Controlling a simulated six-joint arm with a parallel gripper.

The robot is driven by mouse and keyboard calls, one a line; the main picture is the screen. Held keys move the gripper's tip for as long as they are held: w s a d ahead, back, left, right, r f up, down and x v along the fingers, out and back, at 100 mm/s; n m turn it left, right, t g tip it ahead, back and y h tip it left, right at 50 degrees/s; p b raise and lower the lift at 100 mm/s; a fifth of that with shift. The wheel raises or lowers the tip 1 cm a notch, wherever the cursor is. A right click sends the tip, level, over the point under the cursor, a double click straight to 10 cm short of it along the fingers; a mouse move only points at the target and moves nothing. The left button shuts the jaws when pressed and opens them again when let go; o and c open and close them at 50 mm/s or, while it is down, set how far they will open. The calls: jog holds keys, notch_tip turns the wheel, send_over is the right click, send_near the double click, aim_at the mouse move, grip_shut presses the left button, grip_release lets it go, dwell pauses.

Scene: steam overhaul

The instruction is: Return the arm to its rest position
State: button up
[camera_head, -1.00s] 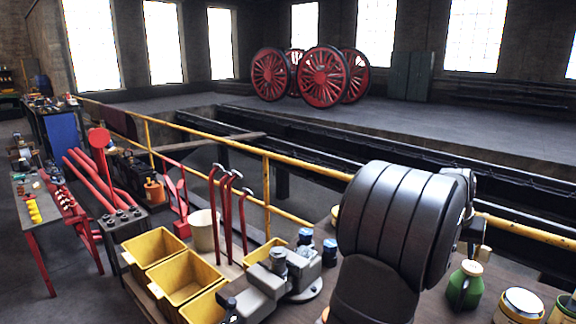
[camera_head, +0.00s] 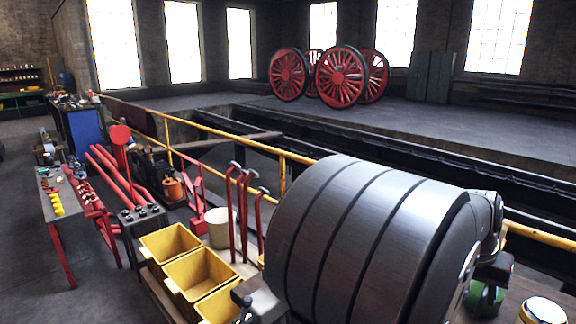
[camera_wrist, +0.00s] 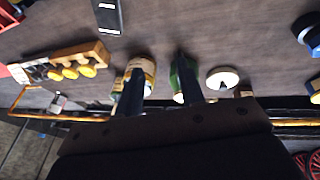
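My gripper (camera_wrist: 158,84) shows in the wrist view as two dark fingers with a clear gap between them, open, with nothing held. The fingers are over the wooden bench top (camera_wrist: 180,30), near a cream-and-gold tin (camera_wrist: 147,72) and a green bottle (camera_wrist: 184,80); I cannot tell whether they touch. In the head view my big grey arm link fills the lower right and hides much of the bench. The gripper's fingers cannot be made out there.
Yellow bins (camera_head: 199,273) stand left of my arm, with red levers (camera_head: 238,215) behind them. A green container (camera_head: 484,298) and a pale-lidded tin (camera_head: 542,310) are at right. A yellow railing (camera_head: 283,170) runs behind. A wooden holder with yellow knobs (camera_wrist: 75,60) lies on the bench.

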jog(key=s+d+f+m, duration=0.1)
jog(key=s+f, duration=0.1)
jog(key=s, duration=1.4)
jog(key=shift+f, duration=0.2)
jog(key=shift+w, duration=0.15)
jog(key=w+a+r, duration=0.1)
jog(key=w, duration=0.9)
jog(key=w+a+r+n, duration=0.1)
jog(key=w, duration=0.8)
jog(key=shift+w+r, duration=0.35)
jog(key=shift+r, duration=0.05)
jog(key=shift+a, duration=0.1)
